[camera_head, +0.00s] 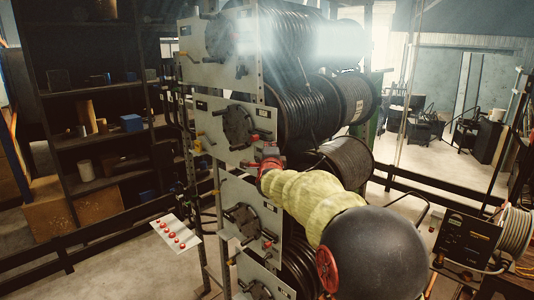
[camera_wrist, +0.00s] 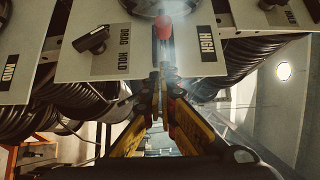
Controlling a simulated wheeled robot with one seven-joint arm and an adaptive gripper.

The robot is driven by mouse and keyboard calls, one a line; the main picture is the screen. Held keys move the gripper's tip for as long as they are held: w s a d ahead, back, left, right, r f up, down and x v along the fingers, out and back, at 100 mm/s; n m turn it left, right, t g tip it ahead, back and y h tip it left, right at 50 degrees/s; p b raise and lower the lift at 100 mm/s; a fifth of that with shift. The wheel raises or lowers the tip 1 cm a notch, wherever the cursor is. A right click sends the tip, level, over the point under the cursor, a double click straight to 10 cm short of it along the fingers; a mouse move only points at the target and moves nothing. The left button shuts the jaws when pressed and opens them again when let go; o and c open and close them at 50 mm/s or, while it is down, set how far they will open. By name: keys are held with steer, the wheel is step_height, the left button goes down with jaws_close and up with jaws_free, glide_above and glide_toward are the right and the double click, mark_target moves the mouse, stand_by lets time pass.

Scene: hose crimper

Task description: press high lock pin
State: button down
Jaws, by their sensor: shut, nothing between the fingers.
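A red-tipped lock pin (camera_wrist: 164,26) stands out from a grey panel (camera_wrist: 120,55) in the wrist view, close to the dark HIGH label (camera_wrist: 207,43). My gripper (camera_wrist: 163,72) is shut and empty, with its fingertips together just below the red tip in the picture. I cannot tell whether the fingertips touch the pin. In the head view my gripper (camera_head: 257,163) is in front of the reel rack, at the end of my yellow-sleeved arm. The pin there cannot be told apart from it.
A DRAG HOLD lever (camera_wrist: 91,40) sits left of the pin. The rack carries several hose reels (camera_head: 352,96) behind grey panels with hubs (camera_head: 238,127). A small white board with red buttons (camera_head: 176,236) stands lower left. Dark shelves (camera_head: 100,140) are behind.

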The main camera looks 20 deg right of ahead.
steer(key=b+v, duration=0.1)
steer(key=v, duration=0.8)
steer(key=shift+a, duration=0.25)
steer(key=shift+w, duration=0.2)
